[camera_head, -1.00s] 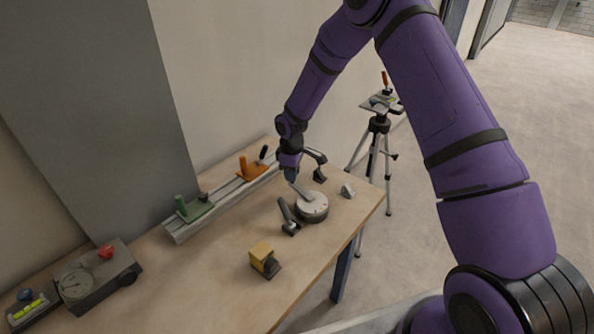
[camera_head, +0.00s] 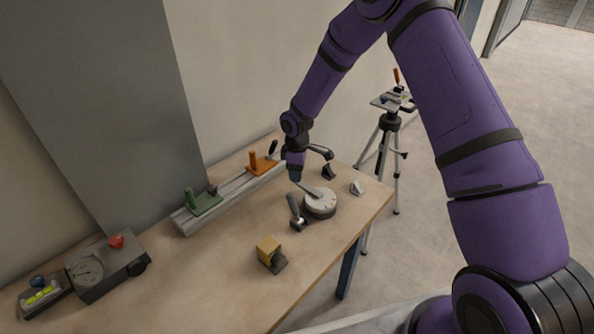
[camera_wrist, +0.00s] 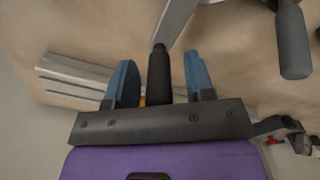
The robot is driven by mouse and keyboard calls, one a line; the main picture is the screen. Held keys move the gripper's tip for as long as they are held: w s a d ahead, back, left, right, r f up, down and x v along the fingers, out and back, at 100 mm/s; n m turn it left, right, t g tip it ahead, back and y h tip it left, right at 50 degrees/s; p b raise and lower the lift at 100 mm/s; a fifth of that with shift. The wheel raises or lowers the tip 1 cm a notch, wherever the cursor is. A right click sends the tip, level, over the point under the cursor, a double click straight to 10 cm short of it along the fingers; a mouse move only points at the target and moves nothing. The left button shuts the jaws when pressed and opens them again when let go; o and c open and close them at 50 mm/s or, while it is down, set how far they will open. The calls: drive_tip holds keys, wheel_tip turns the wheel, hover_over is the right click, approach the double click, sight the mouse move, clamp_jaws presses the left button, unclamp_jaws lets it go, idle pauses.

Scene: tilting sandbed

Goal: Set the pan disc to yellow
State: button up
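A round pale grey disc (camera_head: 320,206), seemingly the pan disc, lies on the wooden table near its right end. A flat silver bar (camera_head: 307,187) reaches from it toward my gripper (camera_head: 296,180). In the wrist view my gripper (camera_wrist: 160,80) has two blue fingers standing apart. A black grip (camera_wrist: 160,70) at the end of the silver bar (camera_wrist: 175,22) stands between them, with a gap on each side. A dark lever handle (camera_head: 293,207) stands left of the disc, and a dark grey handle shows in the wrist view (camera_wrist: 292,45). Colour marks on the disc are too small to read.
A grey rail (camera_head: 232,196) with green and orange stops runs along the wall. A gauge box (camera_head: 107,268) with a red knob is at the left. A tripod (camera_head: 390,120) stands behind the table. The front middle is clear.

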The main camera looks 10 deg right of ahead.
wheel_tip(320, 180, up, 11)
drive_tip(key=shift+f, duration=0.1)
idle(0.7)
drive_tip(key=s+d+r+m+t, duration=0.1)
drive_tip(key=s+d+r+m, duration=0.15)
drive_tip(key=s+r, duration=0.4)
drive_tip(key=s+d+r+m+t+h, duration=0.1)
drive_tip(key=s+d+r+m, duration=0.15)
drive_tip(key=r, duration=0.65)
drive_tip(key=s+d+r+m, duration=0.1)
drive_tip(key=s+d+r, duration=0.2)
drive_tip(key=s+r, duration=0.4)
drive_tip(key=s+d+r+m+t, duration=0.1)
drive_tip(key=s+r+m, duration=0.1)
drive_tip(key=s, duration=0.5)
drive_tip(key=s+d+r+m+t, duration=0.1)
drive_tip(key=s+d+r+m, duration=0.1)
drive_tip(key=s, duration=0.6)
drive_tip(key=s+d+r+m+t+y, duration=0.1)
drive_tip(key=s+r+m, duration=0.2)
drive_tip(key=s, duration=0.5)
drive_tip(key=shift+s+d+r+m, duration=0.2)
drive_tip(key=shift+r+m, duration=0.1)
drive_tip(key=shift+r, duration=0.35)
